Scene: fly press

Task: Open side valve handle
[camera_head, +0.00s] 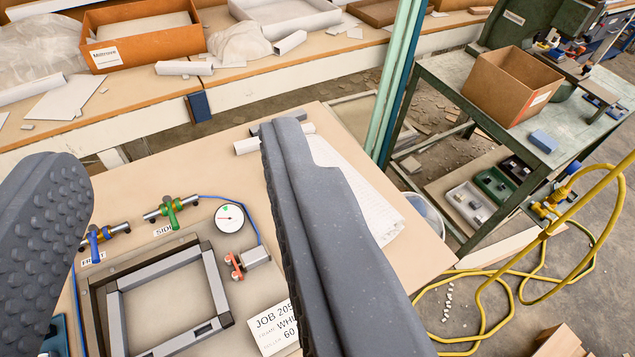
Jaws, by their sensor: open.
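The side valve (157,213) sits on the workbench between my two fingers, with a label partly reading "SIDE" below it. Its green handle (171,214) lies crosswise to the valve's line. A blue hose leaves its right end. A second valve (104,234), with a blue handle and a label reading "FRONT", sits to its left. My gripper (166,150) is open and empty. Its ridged left finger is at the left edge and its right finger stands right of the valves. Neither finger appears to touch the green handle; the exact height above it is hard to tell.
A round gauge (229,218) and a red-and-grey clamp (240,262) sit right of the side valve. A grey frame (213,280) lies in front. Green posts (397,80) rise behind the bench. A yellow hose (595,237) loops at right.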

